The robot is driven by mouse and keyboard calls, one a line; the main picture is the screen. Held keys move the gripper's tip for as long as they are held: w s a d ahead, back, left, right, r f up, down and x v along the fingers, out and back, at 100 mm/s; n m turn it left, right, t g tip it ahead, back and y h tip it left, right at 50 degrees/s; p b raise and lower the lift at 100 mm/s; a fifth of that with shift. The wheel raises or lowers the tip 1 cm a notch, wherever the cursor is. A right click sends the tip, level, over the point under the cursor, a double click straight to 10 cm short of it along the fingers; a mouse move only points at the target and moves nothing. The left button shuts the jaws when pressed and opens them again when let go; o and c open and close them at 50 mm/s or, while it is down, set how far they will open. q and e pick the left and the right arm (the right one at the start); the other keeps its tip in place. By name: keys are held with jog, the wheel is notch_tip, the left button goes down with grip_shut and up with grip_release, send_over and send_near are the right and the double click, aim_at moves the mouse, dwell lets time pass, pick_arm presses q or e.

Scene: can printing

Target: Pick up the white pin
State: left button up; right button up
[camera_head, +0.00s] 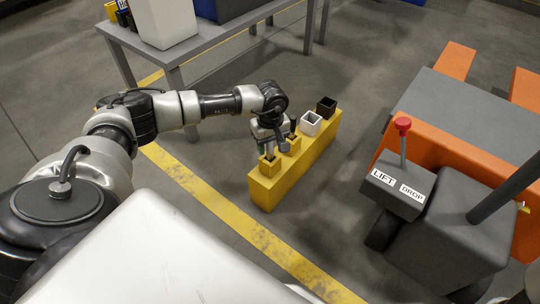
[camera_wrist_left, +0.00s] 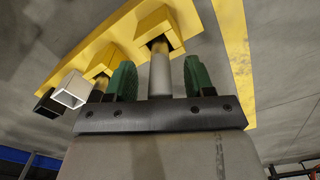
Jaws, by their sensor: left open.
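The white pin (camera_wrist_left: 160,75), pale grey-white here, stands between my left gripper's two green finger pads in the left wrist view. Its far end reaches a square yellow holder (camera_wrist_left: 158,38). My left gripper (camera_wrist_left: 161,80) is open, with a gap on each side of the pin. In the head view my left gripper (camera_head: 269,146) points down just over the near yellow holder (camera_head: 270,166). The pin is hard to make out there, among the fingers. My right gripper is not in view.
The yellow base (camera_head: 300,168) also carries a second yellow holder (camera_head: 293,146), a white holder (camera_head: 311,123) and a black holder (camera_head: 326,107). An orange and grey machine (camera_head: 440,125) with a red-knobbed lever (camera_head: 403,125) stands right. A grey table (camera_head: 215,45) stands at the back left.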

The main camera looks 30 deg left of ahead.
pick_arm(q)
grip_shut()
jog(key=shift+r, duration=0.1)
